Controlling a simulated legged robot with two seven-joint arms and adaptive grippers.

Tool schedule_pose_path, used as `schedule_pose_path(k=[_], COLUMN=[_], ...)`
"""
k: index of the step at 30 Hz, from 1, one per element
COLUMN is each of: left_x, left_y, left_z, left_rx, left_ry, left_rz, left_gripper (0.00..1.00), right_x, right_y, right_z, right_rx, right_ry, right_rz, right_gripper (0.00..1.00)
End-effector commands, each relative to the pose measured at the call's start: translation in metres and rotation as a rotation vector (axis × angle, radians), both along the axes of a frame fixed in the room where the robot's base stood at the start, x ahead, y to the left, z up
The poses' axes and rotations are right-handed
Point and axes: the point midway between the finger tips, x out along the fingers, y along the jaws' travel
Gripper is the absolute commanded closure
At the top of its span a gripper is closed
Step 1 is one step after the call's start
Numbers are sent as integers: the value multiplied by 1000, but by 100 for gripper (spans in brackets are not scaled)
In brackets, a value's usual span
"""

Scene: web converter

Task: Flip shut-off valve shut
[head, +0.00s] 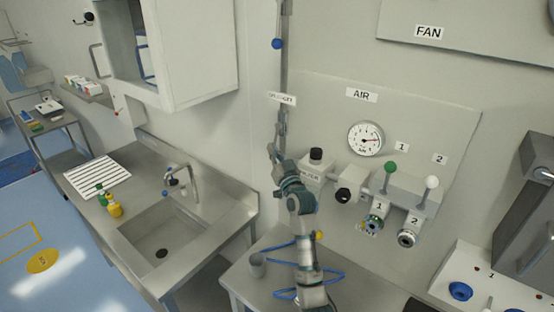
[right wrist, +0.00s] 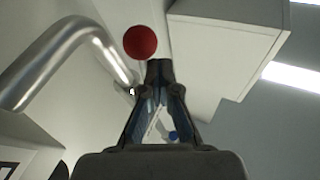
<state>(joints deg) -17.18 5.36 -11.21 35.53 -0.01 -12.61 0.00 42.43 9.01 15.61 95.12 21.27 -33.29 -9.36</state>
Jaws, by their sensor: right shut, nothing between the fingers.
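A vertical pipe (head: 284,75) runs down the wall beside the air panel, with a small label (head: 281,98) that I cannot read surely. A blue ball (head: 277,43) sits on it near the top. My right gripper (head: 272,150) is at the pipe below the label, its fingers shut and empty. In the right wrist view the fingertips (right wrist: 158,66) meet just below and right of a red ball (right wrist: 140,42), apparently a lever knob; I cannot tell whether they touch. The red ball does not show in the head view. My left gripper is out of view.
The air panel with a gauge (head: 365,139), a green-knobbed lever (head: 389,168) and a white-knobbed lever (head: 431,183) is right of my arm. A wall cabinet (head: 200,50) hangs at upper left. A sink (head: 160,240) and a bench with blue tubing (head: 330,275) lie below.

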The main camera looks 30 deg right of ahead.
Motion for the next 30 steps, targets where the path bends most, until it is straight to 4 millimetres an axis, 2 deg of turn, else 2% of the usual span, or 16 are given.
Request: schedule_pose_path(k=[1,5,7,12,30], left_x=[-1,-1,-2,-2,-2], left_y=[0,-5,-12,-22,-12], left_z=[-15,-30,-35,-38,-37], left_rx=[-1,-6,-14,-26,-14], left_ry=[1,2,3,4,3], left_rz=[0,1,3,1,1], left_gripper=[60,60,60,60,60], right_x=[3,13,18,22,22], right_y=[-1,0,1,2,0], right_z=[-8,-8,-10,-5,-5], right_rx=[10,9,37,61,63], right_ry=[-22,-16,-76,-138,-136], right_rz=[-2,-3,-4,-6,-7], right_gripper=[100,100,100,100,100])
